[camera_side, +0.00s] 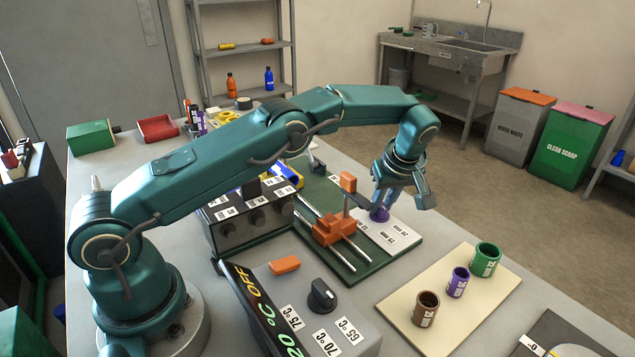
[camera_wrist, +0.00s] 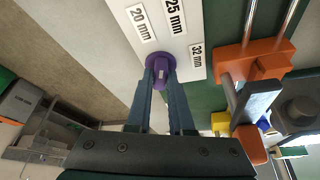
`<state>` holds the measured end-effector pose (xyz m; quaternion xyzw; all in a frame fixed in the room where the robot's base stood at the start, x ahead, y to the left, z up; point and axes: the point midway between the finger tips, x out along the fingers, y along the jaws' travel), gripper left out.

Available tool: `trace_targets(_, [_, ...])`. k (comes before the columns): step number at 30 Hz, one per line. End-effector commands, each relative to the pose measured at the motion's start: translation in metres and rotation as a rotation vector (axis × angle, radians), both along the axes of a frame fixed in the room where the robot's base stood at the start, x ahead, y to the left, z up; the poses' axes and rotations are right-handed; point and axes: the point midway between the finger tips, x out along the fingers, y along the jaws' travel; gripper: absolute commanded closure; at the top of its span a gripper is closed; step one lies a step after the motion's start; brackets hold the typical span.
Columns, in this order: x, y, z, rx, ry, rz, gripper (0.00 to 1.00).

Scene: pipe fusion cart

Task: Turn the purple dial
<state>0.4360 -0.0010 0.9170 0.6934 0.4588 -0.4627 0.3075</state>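The purple dial (camera_wrist: 160,72) has a round base and a raised grip bar. It sits at the edge of a white label plate marked 20 mm, 25 mm and 32 mm. In the side view the dial (camera_side: 380,214) is low under my gripper (camera_side: 386,205), partly covered by it. In the wrist view my gripper (camera_wrist: 161,80) points at the dial, with one finger on each side of the grip bar. The fingers look closed against the bar, with no clear gap. The dial's pointer mark cannot be made out.
An orange clamp (camera_side: 334,230) on metal rods stands beside the dial on the green board. A black-knobbed control box (camera_side: 250,220) is to the left. A cream board (camera_side: 400,307) with brown, purple and green cups is at the front right.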

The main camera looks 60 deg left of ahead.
Motion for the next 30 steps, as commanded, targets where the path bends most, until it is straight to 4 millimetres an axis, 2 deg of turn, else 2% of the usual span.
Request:
trace_targets(8, [-0.001, 0.0007, 0.0009, 0.001, 0.004, -0.061, 1.0])
trace_targets(21, [-0.0025, 0.0018, 0.0008, 0.0, 0.003, -0.355, 1.0])
trace_targets(30, [-0.0023, 0.0015, 0.0009, 0.002, 0.002, -0.396, 1.0])
